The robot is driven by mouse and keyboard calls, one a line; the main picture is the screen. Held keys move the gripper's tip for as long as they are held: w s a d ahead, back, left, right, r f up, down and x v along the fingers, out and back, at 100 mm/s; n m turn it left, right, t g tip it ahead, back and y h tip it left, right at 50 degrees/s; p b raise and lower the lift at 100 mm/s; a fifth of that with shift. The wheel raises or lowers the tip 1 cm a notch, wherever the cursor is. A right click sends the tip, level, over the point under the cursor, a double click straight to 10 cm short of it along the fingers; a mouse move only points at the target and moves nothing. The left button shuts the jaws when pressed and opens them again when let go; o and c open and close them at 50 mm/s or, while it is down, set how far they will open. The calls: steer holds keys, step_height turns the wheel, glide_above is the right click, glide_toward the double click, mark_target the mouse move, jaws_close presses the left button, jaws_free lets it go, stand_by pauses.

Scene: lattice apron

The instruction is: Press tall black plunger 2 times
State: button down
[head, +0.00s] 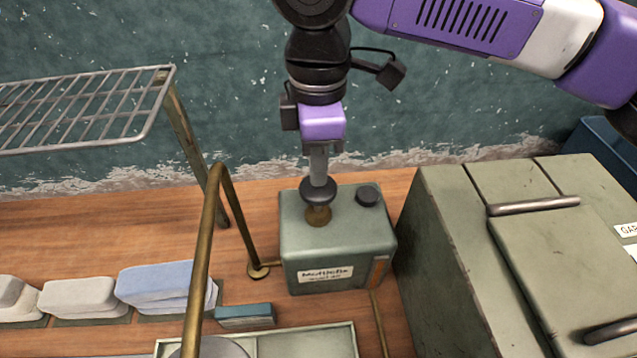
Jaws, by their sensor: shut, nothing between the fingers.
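The tall black plunger (318,193) has a round black cap on a brass collar. It stands on top of a grey-green box (335,240) with a paper label, on the wooden counter. My gripper (318,180) points straight down over it, shut and empty. Its fingertips meet the cap in the picture; I cannot tell whether they press on it. A brass stem or collar shows below the cap. A shorter black knob (368,194) sits to the right on the same box, clear of my gripper.
A large green metal cabinet (450,250) with handles stands close on the right. A brass rail (205,240) and a wire rack (85,105) stand to the left. Folded cloths (155,285) and a small teal block (246,315) lie at the front left.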

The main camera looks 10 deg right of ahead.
steer(key=shift+f+b, duration=0.5)
steer(key=shift+f, duration=1.35)
steer(key=shift+r+p, duration=2.1)
steer(key=shift+p, duration=0.1)
steer(key=shift+f, duration=0.15)
steer(key=shift+f+b, duration=0.8)
steer(key=shift+f, duration=1.1)
steer(key=shift+r+p, duration=2)
step_height(320, 180, up, 3)
steer(key=p, duration=0.2)
steer(key=shift+f+p, duration=0.1)
steer(key=shift+p, duration=0.2)
steer(key=shift+r, duration=1.1)
